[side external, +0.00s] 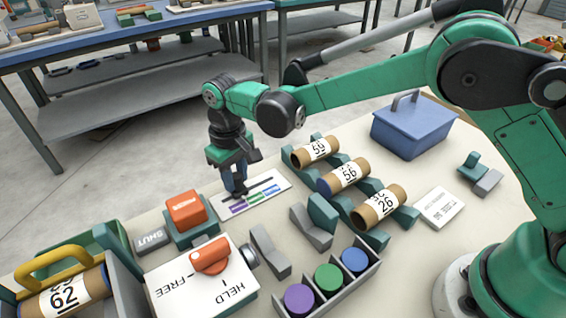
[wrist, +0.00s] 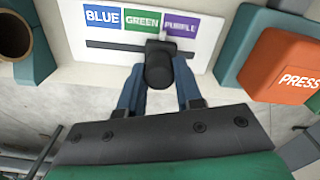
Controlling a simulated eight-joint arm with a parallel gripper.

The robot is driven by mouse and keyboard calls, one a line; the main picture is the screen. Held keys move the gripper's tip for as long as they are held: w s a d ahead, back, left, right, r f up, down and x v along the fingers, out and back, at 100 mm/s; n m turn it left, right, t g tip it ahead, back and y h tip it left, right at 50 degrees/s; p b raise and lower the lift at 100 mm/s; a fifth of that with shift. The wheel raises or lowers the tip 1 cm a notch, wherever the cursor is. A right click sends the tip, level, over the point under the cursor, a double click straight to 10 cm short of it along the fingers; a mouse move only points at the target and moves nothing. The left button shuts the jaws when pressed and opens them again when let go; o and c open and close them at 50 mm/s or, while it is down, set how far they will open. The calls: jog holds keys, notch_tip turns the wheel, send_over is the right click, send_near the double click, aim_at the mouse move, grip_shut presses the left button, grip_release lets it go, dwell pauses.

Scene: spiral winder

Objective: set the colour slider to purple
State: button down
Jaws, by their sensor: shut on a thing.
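The colour slider panel (side external: 276,182) is a white plate with a dark slot and three labels. In the wrist view, the panel (wrist: 98,59) shows blue (wrist: 103,17), green (wrist: 142,21) and purple (wrist: 181,25) labels from left to right. The black slider knob (wrist: 159,64) stands in the slot near the border between green and purple. My gripper (wrist: 160,88) is shut on the knob, with one blue finger on each side.
An orange PRESS button block (side external: 186,208) stands close to the panel's purple end. A rack with several cardboard tubes (side external: 338,176) stands on the other side. A FREE/HELD box (side external: 203,280) and a tray of coloured discs (side external: 330,283) lie nearer the camera.

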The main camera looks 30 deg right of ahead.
jog(key=shift+a, duration=1.15)
jog(key=c, duration=0.6)
grip_release()
jog(key=shift+r, duration=2.8)
jog(key=shift+d, duration=0.15)
